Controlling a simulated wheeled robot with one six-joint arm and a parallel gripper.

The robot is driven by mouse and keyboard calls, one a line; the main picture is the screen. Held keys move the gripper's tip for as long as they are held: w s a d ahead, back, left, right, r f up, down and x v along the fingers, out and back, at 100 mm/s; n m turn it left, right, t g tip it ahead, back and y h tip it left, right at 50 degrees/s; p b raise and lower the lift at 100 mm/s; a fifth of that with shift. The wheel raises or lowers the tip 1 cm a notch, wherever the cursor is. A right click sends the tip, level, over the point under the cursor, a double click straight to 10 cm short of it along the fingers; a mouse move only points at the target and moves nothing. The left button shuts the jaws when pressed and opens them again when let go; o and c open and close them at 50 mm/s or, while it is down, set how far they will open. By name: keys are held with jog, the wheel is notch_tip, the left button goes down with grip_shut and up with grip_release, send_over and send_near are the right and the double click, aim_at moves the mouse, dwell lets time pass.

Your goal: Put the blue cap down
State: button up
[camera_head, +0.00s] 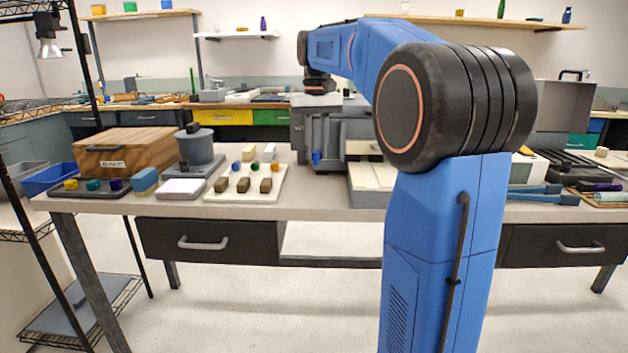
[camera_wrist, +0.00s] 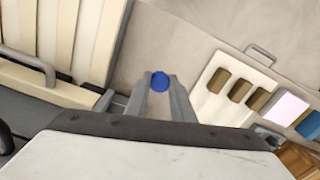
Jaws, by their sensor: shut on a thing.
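The blue cap (camera_wrist: 160,80) is between the two grey fingers of my gripper (camera_wrist: 160,88) in the wrist view. The fingers are shut on it from both sides. In the head view the blue cap (camera_head: 316,158) shows as a small blue spot at the lower end of my gripper, above the grey table (camera_head: 335,202). Bare table surface lies around the cap in the wrist view. I cannot tell how high it is held. A dark tray (camera_head: 55,191) at the table's left holds yellow, teal and purple caps (camera_head: 116,184).
A white board (camera_head: 235,196) with brown blocks stands left of my gripper in the head view. A slatted cream tray (camera_head: 368,178) stands to the right. A wooden box (camera_head: 130,145), a blue block (camera_head: 144,180) and a grey round device (camera_head: 193,150) are further left.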

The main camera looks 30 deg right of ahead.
aim_at(316, 152)
jog(key=shift+f, duration=3.9)
jog(key=shift+f, duration=0.15)
jog(key=o, duration=1)
notch_tip(316, 152, up, 12)
jog(key=shift+r, duration=0.15)
